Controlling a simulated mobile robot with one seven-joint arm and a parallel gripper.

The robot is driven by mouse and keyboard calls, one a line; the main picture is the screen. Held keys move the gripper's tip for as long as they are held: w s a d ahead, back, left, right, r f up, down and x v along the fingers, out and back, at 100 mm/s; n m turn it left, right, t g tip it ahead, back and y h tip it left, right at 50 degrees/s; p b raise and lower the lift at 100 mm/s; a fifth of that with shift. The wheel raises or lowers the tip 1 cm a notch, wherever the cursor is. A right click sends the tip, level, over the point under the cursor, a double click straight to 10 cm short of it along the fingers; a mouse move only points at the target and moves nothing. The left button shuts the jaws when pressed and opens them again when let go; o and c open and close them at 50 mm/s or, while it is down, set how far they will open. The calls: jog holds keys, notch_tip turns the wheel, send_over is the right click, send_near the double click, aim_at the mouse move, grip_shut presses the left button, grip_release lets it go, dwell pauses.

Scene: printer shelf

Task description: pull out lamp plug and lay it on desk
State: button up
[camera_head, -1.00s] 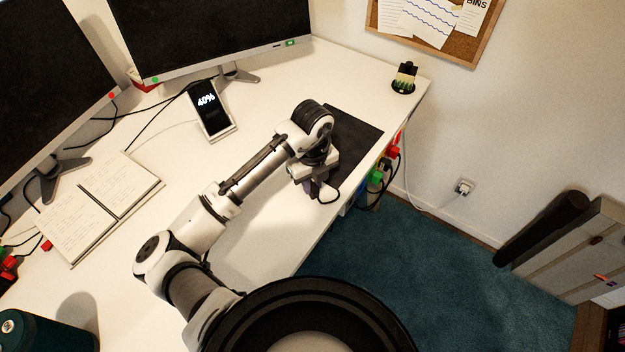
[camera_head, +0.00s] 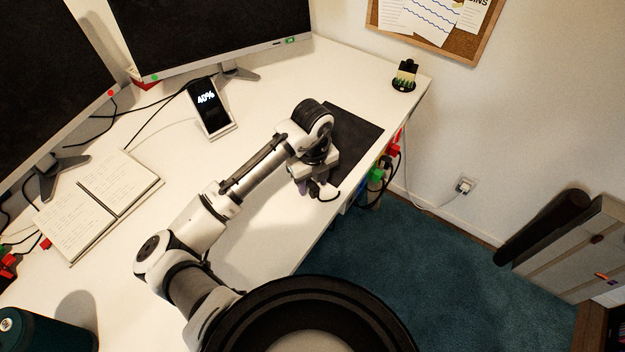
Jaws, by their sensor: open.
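My gripper (camera_head: 314,188) is open and points down over the desk (camera_head: 262,222), near its right edge and beside a black mat. A small dark plug (camera_head: 328,192) with a short loop of black cord shows right at the fingertips. It appears to be at the desk surface, but the fingers partly hide it and I cannot tell whether they touch it. No label shows that it is the lamp's. Along the desk's right side, other plugs sit in a strip: a red one (camera_head: 393,149) and a green one (camera_head: 376,174), with black cords hanging around them.
The black mat (camera_head: 352,132) lies behind my gripper. A phone on a stand (camera_head: 209,108), an open notebook (camera_head: 98,207) and two monitors (camera_head: 215,35) occupy the back and left.

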notch_tip(320, 180, up, 14)
jog(key=b, duration=0.1)
dwell(0.5)
jog(key=shift+f, duration=0.15)
dwell(0.4)
